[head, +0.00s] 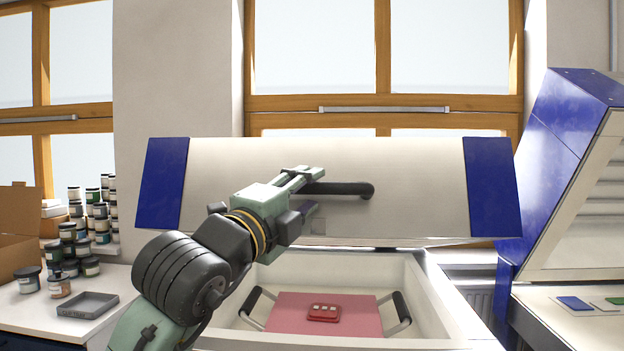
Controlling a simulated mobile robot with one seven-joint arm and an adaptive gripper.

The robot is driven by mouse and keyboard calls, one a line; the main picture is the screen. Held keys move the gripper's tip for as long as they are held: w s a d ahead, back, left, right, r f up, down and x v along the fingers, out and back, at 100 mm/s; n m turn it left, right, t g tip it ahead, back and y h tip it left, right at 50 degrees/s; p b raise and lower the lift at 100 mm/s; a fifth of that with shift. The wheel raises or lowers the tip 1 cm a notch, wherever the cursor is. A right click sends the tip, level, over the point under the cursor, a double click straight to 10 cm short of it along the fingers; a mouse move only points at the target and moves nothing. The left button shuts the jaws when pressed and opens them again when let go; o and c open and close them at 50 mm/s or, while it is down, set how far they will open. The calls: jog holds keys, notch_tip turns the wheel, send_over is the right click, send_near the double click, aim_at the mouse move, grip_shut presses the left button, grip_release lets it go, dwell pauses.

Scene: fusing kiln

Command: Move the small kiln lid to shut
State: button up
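The small kiln lid (420,196) is a cream panel with blue ends. It is raised and tilted above the open kiln body (437,300), in the middle of the head view. A dark bar handle (350,189) sits on the lid's front face. My gripper (309,189) is at the left part of this handle, with its fingers around or right beside the bar. The gripper hides that part of the handle, so I cannot tell whether the fingers are closed on it.
Inside the kiln lies a pink board (284,318) with dark handles and a small red piece (324,312) on it. A larger blue kiln (560,150) stands open at right. Jars (68,250), a grey tray (88,304) and a cardboard box (18,230) stand on the left counter.

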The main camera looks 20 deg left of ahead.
jog(key=shift+x, duration=1.15)
jog(key=shift+c, duration=0.6)
grip_shut()
